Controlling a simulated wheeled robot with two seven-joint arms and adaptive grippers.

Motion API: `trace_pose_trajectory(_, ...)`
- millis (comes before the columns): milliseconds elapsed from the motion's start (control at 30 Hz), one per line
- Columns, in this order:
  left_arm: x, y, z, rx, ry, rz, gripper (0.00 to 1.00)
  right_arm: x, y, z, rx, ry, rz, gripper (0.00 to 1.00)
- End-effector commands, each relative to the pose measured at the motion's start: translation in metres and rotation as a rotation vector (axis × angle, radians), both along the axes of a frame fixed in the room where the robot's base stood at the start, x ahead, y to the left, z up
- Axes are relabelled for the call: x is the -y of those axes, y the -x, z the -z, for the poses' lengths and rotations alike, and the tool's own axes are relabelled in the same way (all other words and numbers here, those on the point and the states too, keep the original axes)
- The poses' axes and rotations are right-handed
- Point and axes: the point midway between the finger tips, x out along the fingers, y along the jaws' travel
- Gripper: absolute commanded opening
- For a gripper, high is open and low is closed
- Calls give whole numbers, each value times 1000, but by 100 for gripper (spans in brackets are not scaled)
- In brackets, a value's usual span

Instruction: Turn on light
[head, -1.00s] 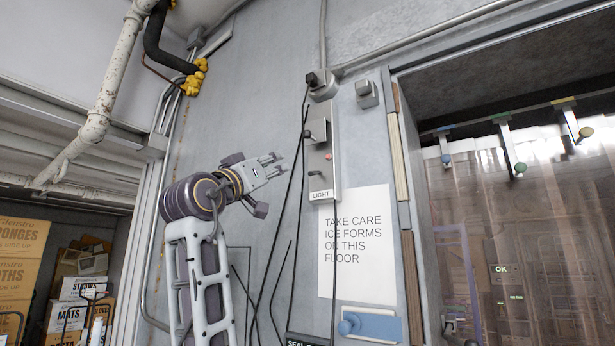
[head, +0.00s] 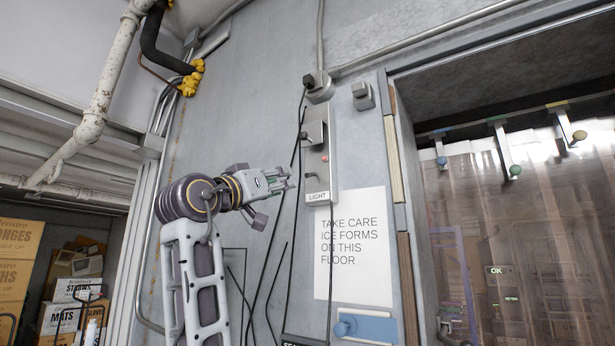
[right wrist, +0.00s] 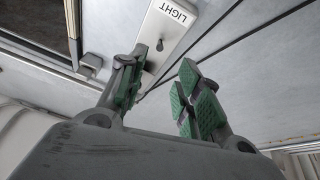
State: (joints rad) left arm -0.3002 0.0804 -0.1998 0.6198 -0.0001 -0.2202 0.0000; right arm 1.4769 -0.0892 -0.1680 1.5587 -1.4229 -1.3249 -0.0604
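A narrow grey light switch panel (head: 330,176) is fixed to the wall, with a LIGHT label at its lower end. A small dark switch lever (head: 311,178) sticks out just above the label, and a red button or lamp (head: 325,157) sits higher up. My right gripper (head: 287,178) is just left of the panel at about the lever's height, fingers pointing right. In the right wrist view the fingers (right wrist: 160,78) are apart with nothing between them. The lever (right wrist: 160,45) shows beyond the fingertips, nearer the left finger; contact is not visible. My left gripper is out of view.
Dark cables (head: 258,290) hang along the wall beside and below my gripper. A paper sign (head: 352,275) about ice is below the panel. To the right is a doorway with a clear strip curtain (head: 540,220). Boxes (head: 65,290) stand at lower left.

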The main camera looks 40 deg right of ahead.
Motion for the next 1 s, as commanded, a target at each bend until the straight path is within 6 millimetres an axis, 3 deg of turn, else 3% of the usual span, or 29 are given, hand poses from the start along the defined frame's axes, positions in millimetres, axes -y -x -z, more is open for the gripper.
trace_pose_trajectory(367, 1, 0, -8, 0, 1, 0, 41, 19, -5, -9, 0, 0, 1, 34)
trace_pose_trajectory(1000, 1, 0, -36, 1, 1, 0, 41, 90, -26, -40, 0, 0, 1, 34)
